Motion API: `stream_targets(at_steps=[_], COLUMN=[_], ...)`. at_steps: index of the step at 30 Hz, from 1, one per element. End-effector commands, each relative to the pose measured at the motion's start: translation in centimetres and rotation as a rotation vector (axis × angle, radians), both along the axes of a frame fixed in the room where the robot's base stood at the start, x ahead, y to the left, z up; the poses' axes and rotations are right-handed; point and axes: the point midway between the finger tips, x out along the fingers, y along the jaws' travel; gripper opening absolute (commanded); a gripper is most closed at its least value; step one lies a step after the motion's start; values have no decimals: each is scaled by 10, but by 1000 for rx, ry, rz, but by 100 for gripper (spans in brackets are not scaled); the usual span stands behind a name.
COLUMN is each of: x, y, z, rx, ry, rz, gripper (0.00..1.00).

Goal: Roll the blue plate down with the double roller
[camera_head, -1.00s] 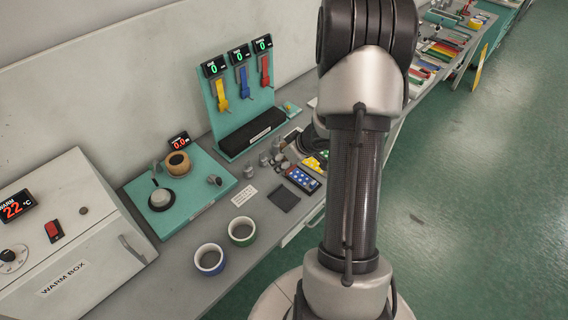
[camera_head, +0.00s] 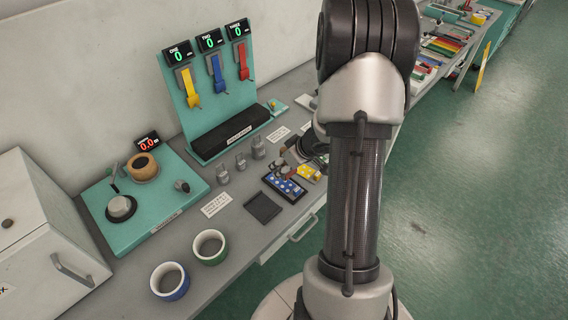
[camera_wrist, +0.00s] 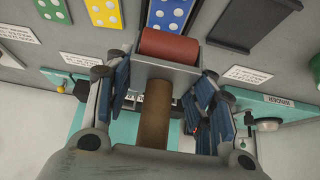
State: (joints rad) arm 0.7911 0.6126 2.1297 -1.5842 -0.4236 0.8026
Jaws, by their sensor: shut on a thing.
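My gripper (camera_wrist: 162,90) is shut on the brown handle of the roller (camera_wrist: 155,115) in the wrist view. The roller's red cylinder (camera_wrist: 168,46) sits in a grey bracket at the handle's end; a second cylinder cannot be made out. The blue plate (camera_wrist: 169,14) with white dots lies just beyond the red cylinder, cut by the frame's top edge. I cannot tell whether roller and plate touch. In the head view, the blue plate (camera_head: 284,188) lies on the bench in a dark tray, and my arm hides most of my gripper.
A yellow plate (camera_wrist: 104,12) and a green plate (camera_wrist: 52,10) lie beside the blue one. A dark square pad (camera_head: 263,207), grey weights (camera_head: 241,162), two cups (camera_head: 209,247) and a teal stand with coloured straps (camera_head: 221,95) share the bench.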

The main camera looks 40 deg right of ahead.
Motion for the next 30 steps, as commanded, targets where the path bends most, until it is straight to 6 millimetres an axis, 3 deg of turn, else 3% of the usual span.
stream_targets(at_steps=[30], x=[1], y=[0], z=[-56], rx=[-1], ry=[-4], rz=[0], gripper=[21])
